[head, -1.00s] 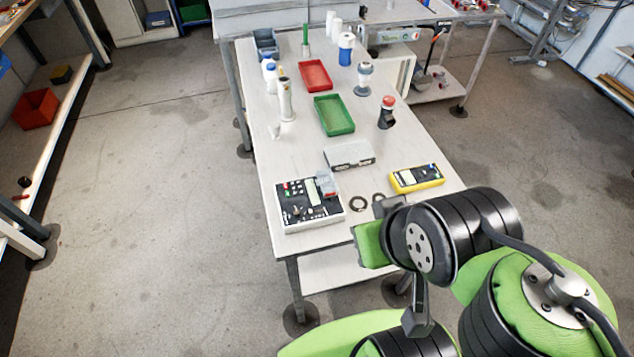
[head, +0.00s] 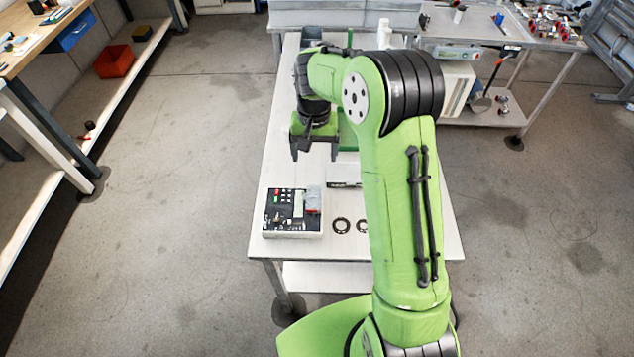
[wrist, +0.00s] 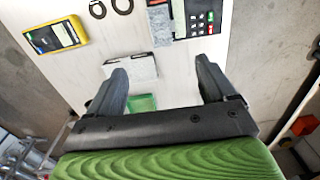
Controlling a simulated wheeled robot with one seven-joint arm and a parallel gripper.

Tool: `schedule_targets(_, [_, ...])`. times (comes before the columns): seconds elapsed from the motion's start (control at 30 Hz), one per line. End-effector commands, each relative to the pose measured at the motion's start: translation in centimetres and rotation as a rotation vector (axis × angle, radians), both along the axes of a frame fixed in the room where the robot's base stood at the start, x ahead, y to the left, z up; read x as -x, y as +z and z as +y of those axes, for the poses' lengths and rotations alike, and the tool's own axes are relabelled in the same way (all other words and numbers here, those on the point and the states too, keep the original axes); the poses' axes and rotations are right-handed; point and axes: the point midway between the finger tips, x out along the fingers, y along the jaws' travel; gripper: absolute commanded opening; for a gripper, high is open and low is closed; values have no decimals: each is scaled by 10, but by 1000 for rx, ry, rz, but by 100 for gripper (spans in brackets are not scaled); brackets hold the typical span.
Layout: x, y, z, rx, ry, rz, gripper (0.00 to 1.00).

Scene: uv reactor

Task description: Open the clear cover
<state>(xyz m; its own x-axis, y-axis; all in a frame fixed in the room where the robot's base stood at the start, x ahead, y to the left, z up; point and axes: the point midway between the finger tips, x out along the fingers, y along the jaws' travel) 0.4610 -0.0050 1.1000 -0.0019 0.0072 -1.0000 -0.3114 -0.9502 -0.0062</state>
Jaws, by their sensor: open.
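The control box (head: 280,222) is a white case with a black panel, coloured buttons and a small display, at the near left of the table. A greyish, see-through cover (head: 313,197) sits at its right side with something red by it. The cover also shows in the wrist view (wrist: 159,24), at the edge of the box (wrist: 197,20); its exact angle is hard to tell. My gripper (head: 315,152) is open and empty, fingers down, above the table beyond the box. In the wrist view the spread fingers (wrist: 161,78) are apart from the box and cover.
A yellow multimeter (wrist: 54,36) and a green tray (wrist: 142,103) show in the wrist view. My arm hides much of the table in the head view.

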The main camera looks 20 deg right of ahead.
Motion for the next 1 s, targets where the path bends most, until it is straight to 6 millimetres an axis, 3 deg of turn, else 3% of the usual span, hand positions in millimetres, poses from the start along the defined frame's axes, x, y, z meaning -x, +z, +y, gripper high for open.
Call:
schedule_targets(0.17, [2, -29, 1, -1, 2, 7, 84])
schedule_targets(0.6, [2, -135, 2, -1, 2, 6, 84])
schedule_targets(0.8, [1, -157, 2, 0, 2, 1, 84])
schedule_targets(1.0, [1, -158, 2, 0, 2, 0, 84])
